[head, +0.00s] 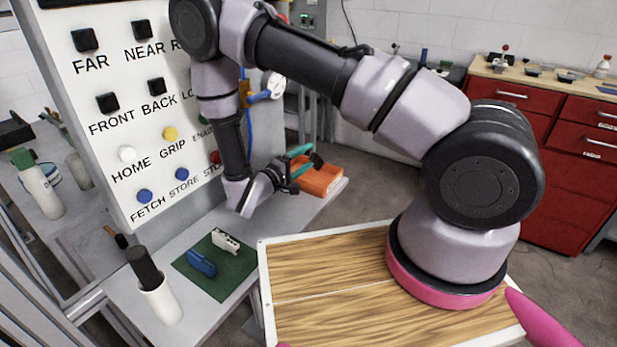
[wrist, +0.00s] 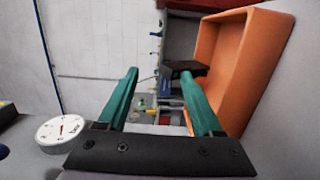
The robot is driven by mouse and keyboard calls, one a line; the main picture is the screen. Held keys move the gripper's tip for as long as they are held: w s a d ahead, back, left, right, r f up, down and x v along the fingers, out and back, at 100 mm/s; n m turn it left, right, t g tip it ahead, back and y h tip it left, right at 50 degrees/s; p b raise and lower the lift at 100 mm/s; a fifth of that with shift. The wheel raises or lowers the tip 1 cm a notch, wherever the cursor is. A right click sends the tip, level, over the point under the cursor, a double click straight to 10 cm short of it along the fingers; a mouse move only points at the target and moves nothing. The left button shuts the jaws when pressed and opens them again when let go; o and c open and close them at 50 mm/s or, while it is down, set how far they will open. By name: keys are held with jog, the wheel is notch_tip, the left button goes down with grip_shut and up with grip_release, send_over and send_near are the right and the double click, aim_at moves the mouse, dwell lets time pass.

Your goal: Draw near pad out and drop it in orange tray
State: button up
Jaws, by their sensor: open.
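My gripper (head: 306,164) has teal fingers and is beside the orange tray (head: 322,182) on the grey bench. In the wrist view my gripper (wrist: 159,74) is open, with a gap between the fingers. A dark block (wrist: 183,67) shows at the tip of the right finger, near the tray's left edge; I cannot tell if it touches the finger or is the near pad.
A blue block (head: 201,263) and a white block (head: 226,241) lie on a green mat (head: 236,275). A white holder with a black handle (head: 145,268) stands at the bench front. A button panel (head: 125,85) rises behind. A round gauge (wrist: 60,131) is left of my gripper.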

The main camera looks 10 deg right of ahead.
jog(key=v, duration=0.9)
jog(key=shift+s+a, duration=0.25)
jog(key=shift+s, duration=0.05)
